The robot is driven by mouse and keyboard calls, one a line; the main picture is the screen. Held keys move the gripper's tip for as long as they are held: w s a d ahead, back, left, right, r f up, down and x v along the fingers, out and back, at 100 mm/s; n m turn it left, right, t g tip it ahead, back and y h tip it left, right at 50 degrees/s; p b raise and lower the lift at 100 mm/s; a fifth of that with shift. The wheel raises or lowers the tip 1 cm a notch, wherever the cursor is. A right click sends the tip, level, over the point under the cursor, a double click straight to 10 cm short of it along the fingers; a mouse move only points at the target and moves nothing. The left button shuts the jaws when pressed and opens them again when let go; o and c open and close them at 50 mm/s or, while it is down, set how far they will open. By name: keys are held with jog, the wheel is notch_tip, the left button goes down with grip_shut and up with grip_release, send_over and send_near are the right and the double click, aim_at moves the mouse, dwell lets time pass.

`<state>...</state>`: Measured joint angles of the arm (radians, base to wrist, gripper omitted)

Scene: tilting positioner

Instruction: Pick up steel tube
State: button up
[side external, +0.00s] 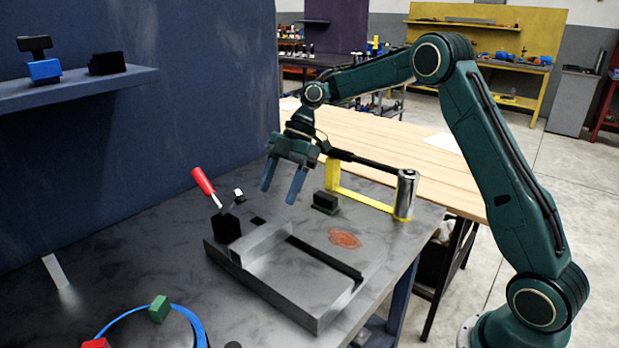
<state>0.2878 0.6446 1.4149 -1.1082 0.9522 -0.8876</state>
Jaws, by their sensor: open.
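An upright, shiny metal cylinder (405,193) stands near the right edge of the grey worktable. It looks like the steel tube, though I cannot tell whether it is hollow. A yellow frame (360,197) with a black rod (362,160) is beside it, and I cannot tell whether they touch it. My gripper (278,196) points down, open and empty, with two blue-grey fingers apart. It is left of the cylinder and appears above the back of a grey metal fixture (345,297).
A clamp with a red handle (204,182) stands at the fixture's back left. A small black block (326,201) sits between gripper and cylinder. A blue ring (186,316) with red and green blocks is front left. A blue wall (150,150) bounds the left.

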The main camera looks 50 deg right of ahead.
aim_at(261, 233)
jog(key=shift+x, duration=3.2)
jog(key=shift+x, duration=2.55)
jog(key=c, duration=1.3)
jog(key=shift+w, duration=0.1)
grip_shut()
jog(key=shift+r, duration=0.15)
